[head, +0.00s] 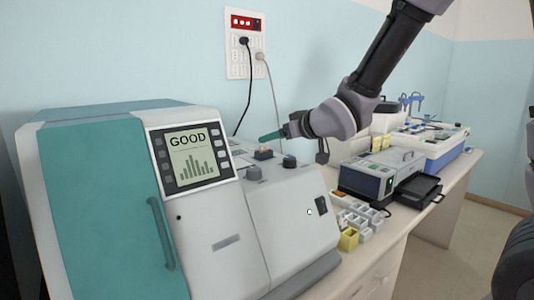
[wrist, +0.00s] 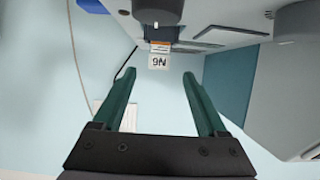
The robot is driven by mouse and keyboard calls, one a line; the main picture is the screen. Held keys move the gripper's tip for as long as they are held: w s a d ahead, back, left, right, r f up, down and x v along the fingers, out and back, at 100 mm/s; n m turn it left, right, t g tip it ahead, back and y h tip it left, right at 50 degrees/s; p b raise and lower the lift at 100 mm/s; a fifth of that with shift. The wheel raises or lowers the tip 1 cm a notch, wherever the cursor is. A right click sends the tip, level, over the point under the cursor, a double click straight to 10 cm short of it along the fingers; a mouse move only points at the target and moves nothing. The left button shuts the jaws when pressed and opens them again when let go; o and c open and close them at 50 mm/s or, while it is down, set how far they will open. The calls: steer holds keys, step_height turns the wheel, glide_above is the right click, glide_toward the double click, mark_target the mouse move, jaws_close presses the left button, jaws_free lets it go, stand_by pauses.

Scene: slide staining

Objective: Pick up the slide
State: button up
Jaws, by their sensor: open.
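The slide (wrist: 158,61) shows in the wrist view as a small pale piece with dark lettering and an orange band, seated at a dark holder on top of the analyser. In the head view, a small orange-brown spot on the analyser's top lies just below my gripper; I cannot tell if it is the slide. My gripper (wrist: 159,75) is open and empty, its two green fingers spread to either side of the slide's line in the wrist view. In the head view, my gripper (head: 268,136) is seen side-on above the analyser's top. The slide appears beyond the fingertips.
The white and teal analyser (head: 225,215) has a screen reading "GOOD" and knobs on top. A wall socket panel (head: 245,45) with hanging cords is behind. To the right are small white and yellow containers (head: 360,220), a grey device (head: 370,178) and a black tray (head: 418,190).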

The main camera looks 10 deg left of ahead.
mark_target(264, 146)
steer(key=x, duration=0.6)
steer(key=shift+w+f, duration=0.2)
steer(key=shift+f, duration=0.05)
steer(key=shift+c, duration=0.3)
jaws_close()
